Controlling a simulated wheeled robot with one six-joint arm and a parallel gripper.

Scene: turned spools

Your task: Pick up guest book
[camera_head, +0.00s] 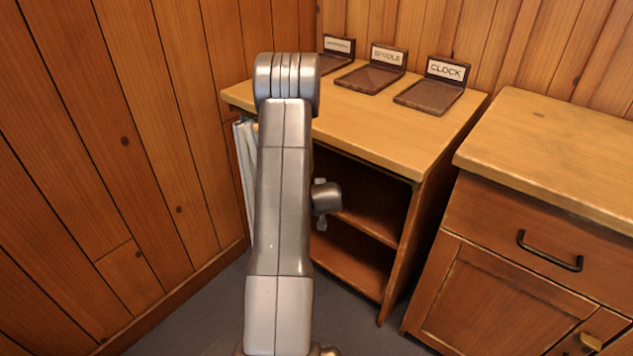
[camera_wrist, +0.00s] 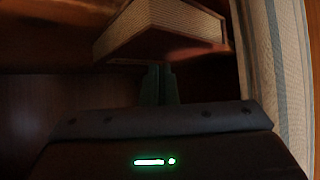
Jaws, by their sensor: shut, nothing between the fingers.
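A thick book (camera_wrist: 178,28) with pale page edges and a reddish-brown cover shows at the top of the wrist view. I take it for the guest book, but no title is visible. My gripper (camera_wrist: 158,72) is shut and empty, its fingertips just below the book's near lower edge in the picture. I cannot tell whether they touch it. In the head view my arm hides the gripper, and the book is not visible there.
A wooden shelf unit (camera_head: 398,205) has open shelves and several labelled dark stands, including CLOCK (camera_head: 430,95), on top. Pale striped cloth (camera_wrist: 279,60) hangs close on the right in the wrist view. A drawer cabinet (camera_head: 520,245) stands at right.

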